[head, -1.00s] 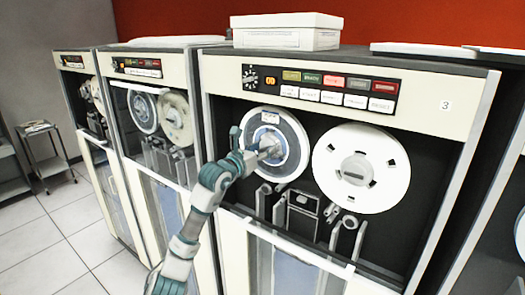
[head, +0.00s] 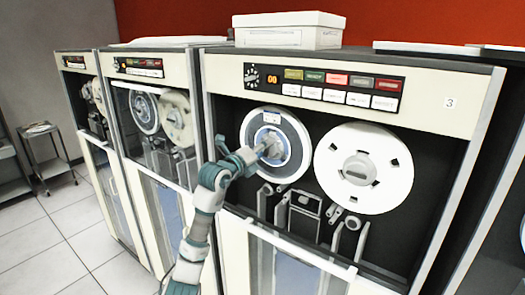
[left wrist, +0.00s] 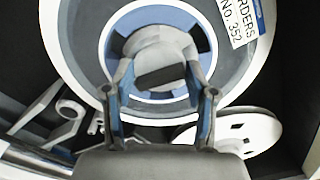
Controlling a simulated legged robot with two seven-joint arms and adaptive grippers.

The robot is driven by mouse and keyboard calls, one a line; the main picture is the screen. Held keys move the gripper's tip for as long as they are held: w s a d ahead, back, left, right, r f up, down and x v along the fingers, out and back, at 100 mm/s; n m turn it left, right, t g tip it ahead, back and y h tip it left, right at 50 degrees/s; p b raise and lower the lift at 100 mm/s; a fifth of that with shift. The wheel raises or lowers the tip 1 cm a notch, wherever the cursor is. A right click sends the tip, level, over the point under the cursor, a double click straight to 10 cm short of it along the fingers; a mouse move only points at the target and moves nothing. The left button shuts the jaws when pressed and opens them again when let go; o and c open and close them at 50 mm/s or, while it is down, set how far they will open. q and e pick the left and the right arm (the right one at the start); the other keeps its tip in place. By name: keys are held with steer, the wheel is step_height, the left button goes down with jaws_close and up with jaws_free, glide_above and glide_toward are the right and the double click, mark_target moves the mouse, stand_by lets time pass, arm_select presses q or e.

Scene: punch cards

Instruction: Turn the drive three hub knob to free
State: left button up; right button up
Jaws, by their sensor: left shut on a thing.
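Drive three (head: 460,125), the cabinet with a "3" label, stands in front of me with two reels. My left gripper (head: 268,149) reaches the hub of its left reel (head: 298,160), a tape reel with a blue ring. In the left wrist view the left gripper (left wrist: 158,76) has its two fingers on either side of the grey hub knob (left wrist: 155,50) and is shut on it. The knob has a dark bar-shaped face. A label on the reel reads "ORDERS No. 352". In the head view my gripper hides the knob. My right gripper is not in view.
A white empty-looking reel (head: 397,195) sits right of the hub, close to my gripper. Above is a button panel (head: 325,88) with a dial. Tape guides (head: 305,205) lie below. Another drive (head: 120,100) stands to the left, and a white box (head: 290,38) rests on top.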

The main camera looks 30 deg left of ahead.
arm_select(q)
steer(key=n, duration=0.5)
steer(key=shift+d+f+p, duration=0.1)
steer(key=shift+f+p, duration=0.25)
steer(key=shift+n, duration=1.1)
steer(key=shift+r, duration=0.1)
steer(key=o, duration=0.9)
steer(key=shift+c, duration=0.2)
steer(key=shift+o, duration=1.4)
steer(key=shift+w, duration=0.15)
steer(key=s+a, duration=0.1)
steer(key=s, duration=1)
steer(key=shift+s+a+f, duration=0.2)
steer(key=shift+a+f, duration=0.1)
steer(key=shift+a, duration=0.1)
steer(key=shift+d, duration=0.1)
